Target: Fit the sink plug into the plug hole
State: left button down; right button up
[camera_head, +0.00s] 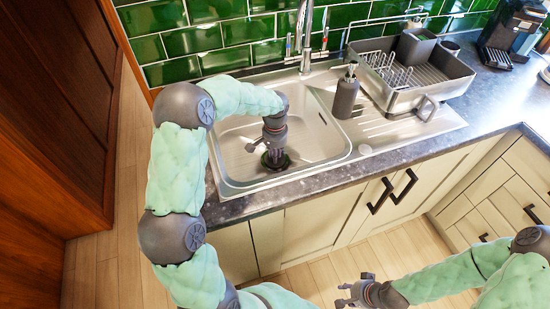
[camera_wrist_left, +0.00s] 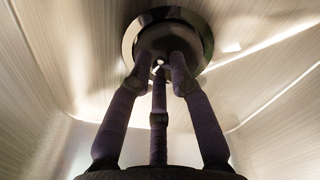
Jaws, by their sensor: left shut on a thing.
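My left gripper (camera_head: 272,155) points down into the steel sink bowl (camera_head: 313,143). In the left wrist view its three fingers (camera_wrist_left: 160,75) close on the dark, rounded sink plug (camera_wrist_left: 158,42). The plug hole (camera_wrist_left: 205,35) shows as a dark round ring behind and around the plug. The plug looks roughly lined up with the hole, but I cannot tell whether it is seated or just above it. In the head view, the dark plug (camera_head: 284,161) is mostly hidden under the gripper. My right gripper (camera_head: 350,290) is empty, fingers spread, above the floor in front of the cupboards.
A tap (camera_head: 305,40) rises behind the bowl. A dark soap dispenser (camera_head: 346,93) stands on the sink's right rim. A grey dish rack (camera_head: 440,85) sits on the drainer, and a black coffee machine (camera_head: 508,30) is at the far right. The front worktop strip is clear.

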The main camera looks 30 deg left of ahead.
pick_arm(q)
jog(key=shift+f, duration=0.55)
jog(key=shift+r, duration=0.1)
jog(key=c, duration=1.1)
grip_release()
jog(key=shift+f, duration=0.2)
jog(key=shift+r, duration=0.1)
notch_tip(320, 180, up, 12)
jog(key=p, duration=0.5)
jog(key=shift+s+r, duration=0.1)
